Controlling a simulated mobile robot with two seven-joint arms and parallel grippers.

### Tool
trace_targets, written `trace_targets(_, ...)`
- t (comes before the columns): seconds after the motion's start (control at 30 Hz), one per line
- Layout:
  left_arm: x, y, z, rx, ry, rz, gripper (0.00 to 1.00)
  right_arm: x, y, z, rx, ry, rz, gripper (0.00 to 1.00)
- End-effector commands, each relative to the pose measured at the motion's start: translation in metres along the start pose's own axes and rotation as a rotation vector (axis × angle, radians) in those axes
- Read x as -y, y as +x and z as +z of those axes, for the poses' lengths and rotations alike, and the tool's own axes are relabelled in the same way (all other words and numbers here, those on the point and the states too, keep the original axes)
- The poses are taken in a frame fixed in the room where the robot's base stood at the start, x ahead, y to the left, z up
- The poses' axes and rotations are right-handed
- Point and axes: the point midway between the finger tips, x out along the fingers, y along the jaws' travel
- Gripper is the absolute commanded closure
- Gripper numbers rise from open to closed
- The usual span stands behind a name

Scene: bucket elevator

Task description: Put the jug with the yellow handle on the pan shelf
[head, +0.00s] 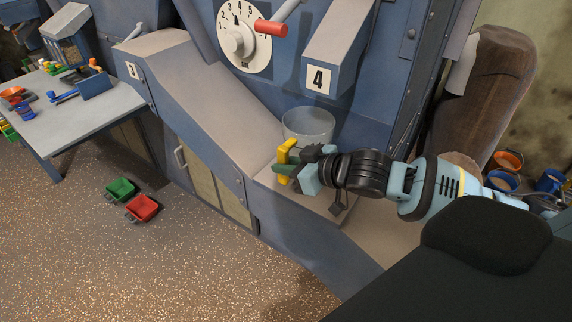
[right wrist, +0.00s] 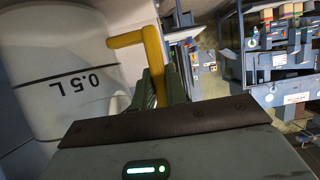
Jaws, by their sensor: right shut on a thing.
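The jug (head: 308,122) is a pale grey, open-topped cylinder with a yellow handle (head: 285,152). It is upright at the grey shelf (head: 318,200) below the chute marked 4; I cannot tell whether its base touches. My right gripper (head: 288,170) comes in from the right and is shut on the yellow handle. In the right wrist view the jug (right wrist: 62,75) fills the left side, with a "0.5 L" mark and line. Its yellow handle (right wrist: 152,52) runs down between the green fingers (right wrist: 160,88). My left gripper is not in view.
The chute marked 4 (head: 330,60) and a dial with a red-handled lever (head: 271,28) are above the jug. A sloping grey surface (head: 190,85) is at its left. Green (head: 120,190) and red (head: 142,208) buckets lie on the floor. A brown sack (head: 490,90) stands right.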

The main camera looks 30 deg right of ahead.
Motion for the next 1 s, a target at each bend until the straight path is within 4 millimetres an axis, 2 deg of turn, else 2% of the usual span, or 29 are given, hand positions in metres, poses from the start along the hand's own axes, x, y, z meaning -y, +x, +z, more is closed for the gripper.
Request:
trace_targets(0.33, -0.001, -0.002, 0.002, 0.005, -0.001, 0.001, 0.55, 0.0, 0.001, 0.003, -0.001, 0.0, 0.0, 1.0)
trace_targets(0.37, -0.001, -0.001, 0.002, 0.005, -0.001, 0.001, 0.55, 0.0, 0.001, 0.003, 0.0, 0.001, 0.0, 0.82)
trace_targets(0.5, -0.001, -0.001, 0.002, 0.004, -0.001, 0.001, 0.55, 0.0, 0.001, 0.002, 0.0, 0.0, 0.0, 0.65)
trace_targets(0.87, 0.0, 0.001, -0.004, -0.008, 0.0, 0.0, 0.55, 0.0, -0.001, -0.002, -0.001, -0.001, 0.001, 0.65)
trace_targets(1.0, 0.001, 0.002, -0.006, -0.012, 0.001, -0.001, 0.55, -0.001, -0.012, 0.001, 0.002, 0.0, 0.002, 0.65)
